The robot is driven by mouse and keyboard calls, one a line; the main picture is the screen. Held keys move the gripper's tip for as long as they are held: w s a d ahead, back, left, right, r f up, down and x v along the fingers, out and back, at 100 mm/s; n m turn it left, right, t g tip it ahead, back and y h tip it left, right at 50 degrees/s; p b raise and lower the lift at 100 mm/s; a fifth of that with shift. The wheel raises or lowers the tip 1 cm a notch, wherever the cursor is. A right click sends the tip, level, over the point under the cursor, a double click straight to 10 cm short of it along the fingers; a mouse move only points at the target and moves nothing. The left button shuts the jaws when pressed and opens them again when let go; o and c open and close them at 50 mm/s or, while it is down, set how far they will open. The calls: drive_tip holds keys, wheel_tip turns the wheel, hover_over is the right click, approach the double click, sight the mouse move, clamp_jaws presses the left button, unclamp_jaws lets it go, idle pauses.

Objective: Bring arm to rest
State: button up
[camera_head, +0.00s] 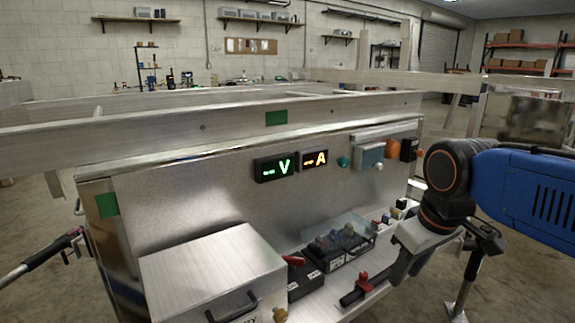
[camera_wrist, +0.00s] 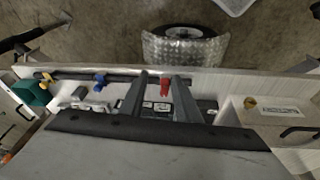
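My gripper (camera_head: 398,278) hangs at the right of the head view, in front of the right end of the trailer's work shelf. My blue arm reaches in from the right edge. In the wrist view my gripper (camera_wrist: 163,76) shows two grey fingers spread apart with a gap between them. A red part (camera_wrist: 165,87) shows in that gap. It looks to be beyond the fingers, and no held object is seen.
A metal panel (camera_head: 200,195) carries green and amber displays (camera_head: 290,166). A metal box (camera_head: 212,270) and black batteries (camera_head: 345,252) stand on the shelf. A red-handled clamp (camera_head: 362,290) lies near the front. A tread-plate fender with a wheel (camera_wrist: 186,45) shows in the wrist view.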

drive_tip(key=s+d+f+m+t, duration=0.1)
drive_tip(key=s+d+f+m, duration=0.4)
drive_tip(key=s+f, duration=0.2)
wheel_tip(320, 180, down, 2)
drive_tip(key=shift+s+d+f+t+h, duration=0.1)
drive_tip(key=shift+s+d+t+h, duration=0.1)
drive_tip(key=shift+s+t+h, duration=0.15)
idle(0.4)
